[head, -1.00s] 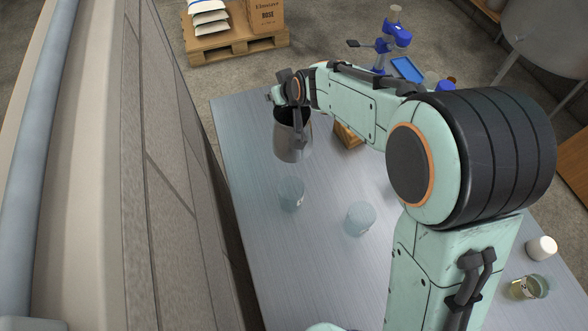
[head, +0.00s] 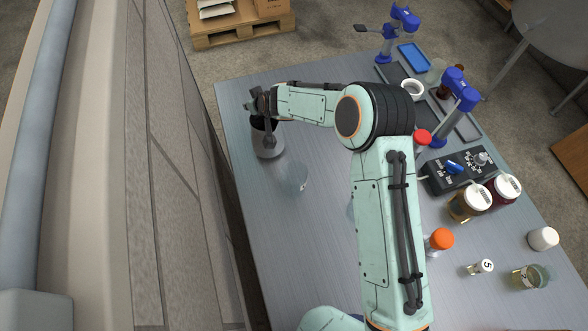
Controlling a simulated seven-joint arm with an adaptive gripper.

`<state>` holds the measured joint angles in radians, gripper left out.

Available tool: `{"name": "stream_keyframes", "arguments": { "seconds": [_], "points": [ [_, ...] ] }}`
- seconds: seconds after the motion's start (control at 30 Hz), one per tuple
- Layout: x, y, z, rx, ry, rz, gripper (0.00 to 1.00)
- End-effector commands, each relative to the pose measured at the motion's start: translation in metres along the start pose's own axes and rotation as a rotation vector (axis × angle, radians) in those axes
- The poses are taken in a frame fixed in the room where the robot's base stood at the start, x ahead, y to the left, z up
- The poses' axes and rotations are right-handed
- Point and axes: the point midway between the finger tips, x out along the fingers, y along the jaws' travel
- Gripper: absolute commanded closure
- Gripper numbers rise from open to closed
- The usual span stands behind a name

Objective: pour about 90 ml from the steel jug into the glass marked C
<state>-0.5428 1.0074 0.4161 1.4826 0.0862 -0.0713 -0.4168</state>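The steel jug (head: 268,148) is grey with a dark mouth and is near the left edge of the table in the head view. My gripper (head: 265,122) is at its upper part, with a dark finger against its side, and appears shut on it. The jug looks about upright; I cannot tell if its base touches the table. A clear glass (head: 292,179) stands just right of and nearer than the jug, apart from it. Its mark is too small to read. A second glass (head: 351,207) is mostly hidden behind my arm, its mark out of sight. I see no liquid in either.
On the right are a black control box (head: 458,172), lidded jars (head: 470,203), an orange-capped bottle (head: 440,240), a small vial (head: 480,267), a white cup (head: 543,238) and a glass with yellowish liquid (head: 528,277). Blue stands (head: 460,95) are at the back. The table's front left is clear.

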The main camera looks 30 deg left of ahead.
Motion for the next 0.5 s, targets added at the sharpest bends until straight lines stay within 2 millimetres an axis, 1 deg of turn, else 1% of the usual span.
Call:
{"name": "stream_keyframes", "arguments": {
  "seconds": [0.27, 0.5],
  "points": [
    [-0.006, 0.0, -0.001, 0.001, 0.038, -0.002, 1.0],
    [-0.021, 0.0, -0.002, 0.002, 0.144, 0.0, 1.0]
  ]
}}
